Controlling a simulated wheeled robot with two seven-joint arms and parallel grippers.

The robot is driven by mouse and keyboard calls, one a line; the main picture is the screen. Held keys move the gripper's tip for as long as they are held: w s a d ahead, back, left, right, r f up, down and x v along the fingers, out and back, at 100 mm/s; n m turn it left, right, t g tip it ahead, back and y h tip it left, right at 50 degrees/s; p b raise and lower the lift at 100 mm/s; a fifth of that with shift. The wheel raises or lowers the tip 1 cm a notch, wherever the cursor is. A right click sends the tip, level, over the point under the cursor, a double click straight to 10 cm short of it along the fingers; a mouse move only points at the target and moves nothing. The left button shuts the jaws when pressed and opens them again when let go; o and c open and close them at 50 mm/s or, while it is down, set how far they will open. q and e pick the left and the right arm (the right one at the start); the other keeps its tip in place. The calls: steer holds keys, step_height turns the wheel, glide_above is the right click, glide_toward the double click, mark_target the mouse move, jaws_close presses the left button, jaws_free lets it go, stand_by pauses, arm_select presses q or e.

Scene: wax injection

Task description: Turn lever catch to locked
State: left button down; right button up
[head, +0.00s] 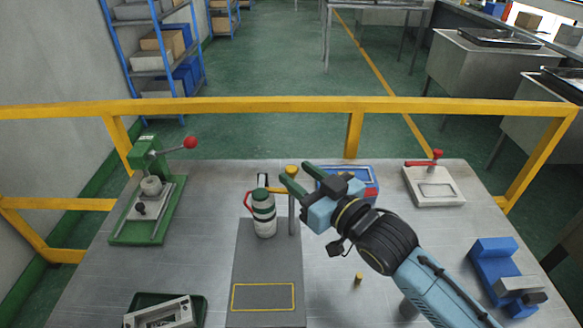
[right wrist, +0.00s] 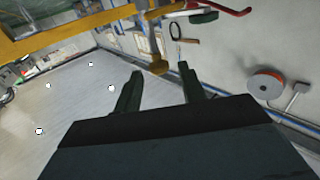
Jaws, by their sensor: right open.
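I cannot tell for certain which part is the lever catch. A grey post with a yellow knob (head: 291,170) stands at the back of the dark grey plate (head: 268,262). Left of it is a green-and-white canister (head: 264,215) with a red handle. A short orange bar shows beside the knob. My right gripper (head: 289,174) is open, its green fingertips beside the knob in the head view. In the right wrist view, a yellow-brown piece (right wrist: 158,67) shows between the open fingers, apparently beyond them. Nothing is gripped. My left gripper is not in view.
A green press (head: 150,205) with a red-ball lever stands at the left. A blue bin (head: 350,178) is behind my right arm. A white block with a red handle (head: 435,187) and a blue fixture (head: 495,262) are at right. A yellow rail (head: 300,106) runs behind the table.

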mark_target(296, 172)
steer(key=shift+x, duration=1.65)
steer(key=shift+s, duration=0.1)
jaws_close()
steer(key=shift+n+g+y, duration=0.8)
steer(key=shift+g+y, duration=0.1)
jaws_free()
steer(key=shift+d, duration=0.1)
steer(key=v, duration=1.3)
